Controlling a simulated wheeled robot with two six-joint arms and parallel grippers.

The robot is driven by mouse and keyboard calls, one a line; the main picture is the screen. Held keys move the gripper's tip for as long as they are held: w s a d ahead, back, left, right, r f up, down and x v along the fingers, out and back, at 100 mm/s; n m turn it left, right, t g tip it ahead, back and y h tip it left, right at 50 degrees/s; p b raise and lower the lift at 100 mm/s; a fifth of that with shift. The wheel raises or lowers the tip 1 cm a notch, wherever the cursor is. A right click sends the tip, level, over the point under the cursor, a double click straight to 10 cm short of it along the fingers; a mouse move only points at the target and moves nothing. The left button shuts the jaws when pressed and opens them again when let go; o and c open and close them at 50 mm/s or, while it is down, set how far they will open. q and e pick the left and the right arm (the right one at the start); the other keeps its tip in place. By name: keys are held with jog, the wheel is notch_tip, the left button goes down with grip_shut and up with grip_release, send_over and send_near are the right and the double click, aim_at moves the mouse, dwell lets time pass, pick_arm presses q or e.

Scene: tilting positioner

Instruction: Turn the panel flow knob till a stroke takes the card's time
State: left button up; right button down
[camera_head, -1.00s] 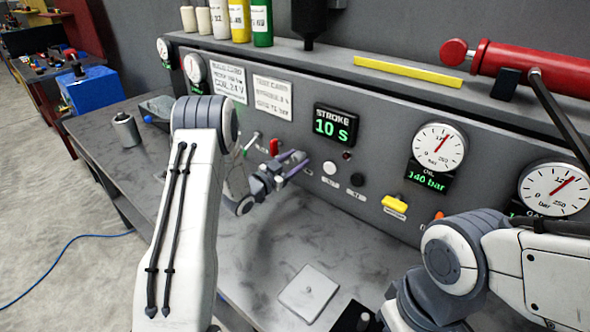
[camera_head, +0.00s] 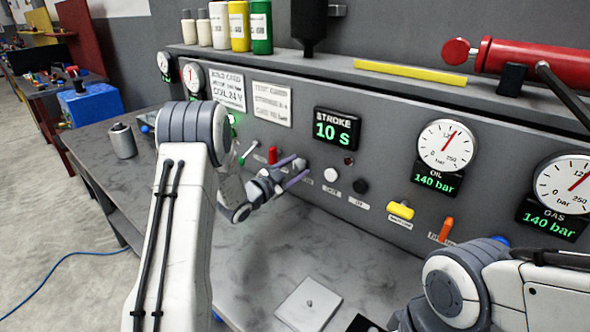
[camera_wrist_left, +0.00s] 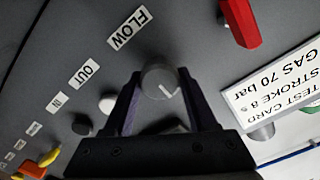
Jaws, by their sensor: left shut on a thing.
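The grey round flow knob (camera_wrist_left: 160,82) has a white pointer line and sits by the FLOW label (camera_wrist_left: 130,27) in the left wrist view. My left gripper (camera_wrist_left: 158,92) is shut on it, one finger on each side. In the head view my left gripper (camera_head: 296,174) is at the panel, and the knob (camera_head: 300,163) shows partly at its fingertips. The stroke display (camera_head: 337,128) reads 10 s. The test card (camera_head: 271,104) is on the panel; in the left wrist view the card (camera_wrist_left: 283,95) is upside down, reading STROKE 8 and GAS 70 bar. My right gripper is out of view.
A red lever (camera_head: 272,155) is left of the knob. White (camera_head: 330,174) and black (camera_head: 360,186) buttons and a yellow handle (camera_head: 400,210) are to the right. The oil (camera_head: 446,146) and gas (camera_head: 567,185) gauges read 140 bar. A light plate (camera_head: 308,304) lies on the bench.

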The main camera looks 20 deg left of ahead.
pick_arm(q)
jog(key=o, duration=1.3)
jog(key=shift+o, duration=0.2)
jog(key=b+v, duration=0.2)
jog(key=v, duration=0.8)
jog(key=shift+s, duration=0.25)
jog(key=shift+a, duration=0.1)
